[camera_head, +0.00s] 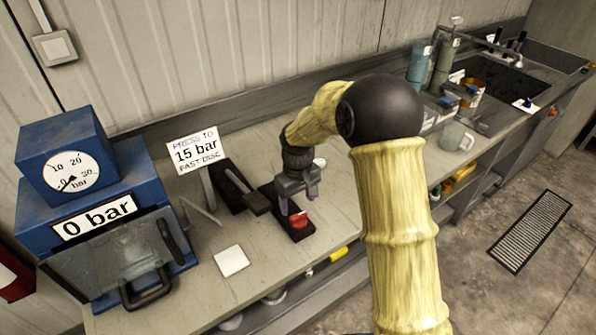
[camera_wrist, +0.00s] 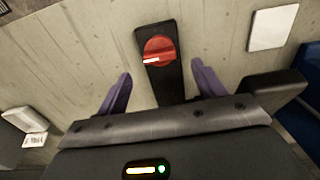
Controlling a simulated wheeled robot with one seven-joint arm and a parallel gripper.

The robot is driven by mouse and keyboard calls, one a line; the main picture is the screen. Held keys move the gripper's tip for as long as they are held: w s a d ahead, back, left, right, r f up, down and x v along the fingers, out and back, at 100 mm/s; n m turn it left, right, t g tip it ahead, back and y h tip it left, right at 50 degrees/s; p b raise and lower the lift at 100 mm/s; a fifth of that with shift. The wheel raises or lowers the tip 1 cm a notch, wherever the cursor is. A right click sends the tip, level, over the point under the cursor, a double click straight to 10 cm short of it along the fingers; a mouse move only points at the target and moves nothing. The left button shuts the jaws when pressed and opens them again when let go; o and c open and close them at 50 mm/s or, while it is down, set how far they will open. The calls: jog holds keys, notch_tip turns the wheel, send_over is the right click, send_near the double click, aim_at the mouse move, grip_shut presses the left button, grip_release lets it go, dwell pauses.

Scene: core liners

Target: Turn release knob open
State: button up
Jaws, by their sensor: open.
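The red release knob (camera_head: 299,220) sits on a black base plate (camera_head: 287,206) on the workbench. In the wrist view the knob (camera_wrist: 159,50) is round with a white mark on its left side, and its black base (camera_wrist: 168,82) runs down between my fingers. My gripper (camera_head: 298,204) is above the base, close to the knob. The knob lies just beyond the fingertips in that view. I cannot tell the exact height gap.
A blue press (camera_head: 95,205) with a gauge and a "0 bar" label stands at left. A "15 bar" sign (camera_head: 197,150), a black lever part (camera_head: 232,186) and a white square (camera_head: 230,261) are nearby. A mug (camera_head: 456,137) and bottles stand at right.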

aim_at(298, 215)
notch_tip(298, 215, up, 12)
jog(key=b, duration=0.1)
dwell(0.5)
jog(key=s+d+f+m+t, duration=0.1)
jog(key=s+d+f+m, duration=0.2)
jog(key=s+d, duration=0.4)
jog(key=s+d+f+m+t, duration=0.1)
jog(key=s+d+f+m, duration=0.3)
jog(key=s+d, duration=0.4)
jog(key=s, duration=0.4)
jog(key=shift+d+t, duration=0.2)
jog(key=shift+t, duration=0.1)
